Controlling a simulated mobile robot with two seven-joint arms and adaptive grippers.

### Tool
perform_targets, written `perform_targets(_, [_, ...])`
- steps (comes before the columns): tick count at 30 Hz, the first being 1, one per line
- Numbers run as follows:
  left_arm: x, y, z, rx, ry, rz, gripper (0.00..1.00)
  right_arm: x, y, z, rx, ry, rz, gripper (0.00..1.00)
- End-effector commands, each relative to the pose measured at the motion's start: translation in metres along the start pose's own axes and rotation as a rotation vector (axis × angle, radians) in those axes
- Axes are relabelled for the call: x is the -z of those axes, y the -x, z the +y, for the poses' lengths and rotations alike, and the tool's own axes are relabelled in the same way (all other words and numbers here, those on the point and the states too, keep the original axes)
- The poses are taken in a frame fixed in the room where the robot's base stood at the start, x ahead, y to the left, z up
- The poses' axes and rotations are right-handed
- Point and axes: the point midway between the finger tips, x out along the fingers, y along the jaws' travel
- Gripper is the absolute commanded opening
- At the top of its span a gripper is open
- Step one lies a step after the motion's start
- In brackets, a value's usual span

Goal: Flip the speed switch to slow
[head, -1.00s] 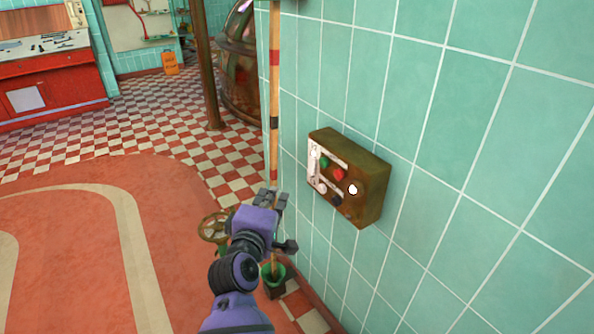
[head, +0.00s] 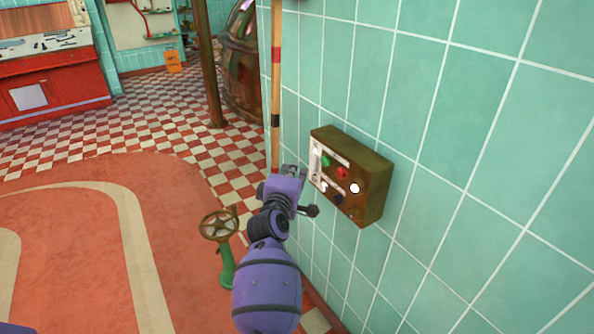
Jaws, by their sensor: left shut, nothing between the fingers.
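A rusty control box (head: 373,190) is fixed to the green tiled wall. Its face carries a green button (head: 326,160), a red button (head: 341,173), a white round piece (head: 355,188), a dark knob (head: 338,199) and pale label strips. Which of these is the speed switch is too small to tell. My left gripper (head: 297,170) is shut and empty, just left of the box's face; whether it touches the box cannot be told. My right gripper is not in view.
A striped pole (head: 276,90) stands against the wall behind my left gripper. A valve wheel (head: 219,226) on a green post stands on the floor to the left. The green tiled wall (head: 470,190) bounds the right side. The red floor (head: 80,250) at left is open.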

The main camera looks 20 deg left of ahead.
Motion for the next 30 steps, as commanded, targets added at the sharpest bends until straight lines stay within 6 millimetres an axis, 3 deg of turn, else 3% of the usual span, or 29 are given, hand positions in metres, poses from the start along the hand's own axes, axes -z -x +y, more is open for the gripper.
perform_targets(15, [-0.008, -0.007, -0.001, -0.001, 0.002, 0.000, 0.00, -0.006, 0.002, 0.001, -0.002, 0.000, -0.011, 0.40])
perform_targets(20, [-0.013, -0.013, -0.013, -0.055, 0.056, -0.001, 0.00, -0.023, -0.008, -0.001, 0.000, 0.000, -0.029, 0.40])
perform_targets(30, [-0.013, -0.012, -0.005, -0.059, 0.058, 0.000, 0.00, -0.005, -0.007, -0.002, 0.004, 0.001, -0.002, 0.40])
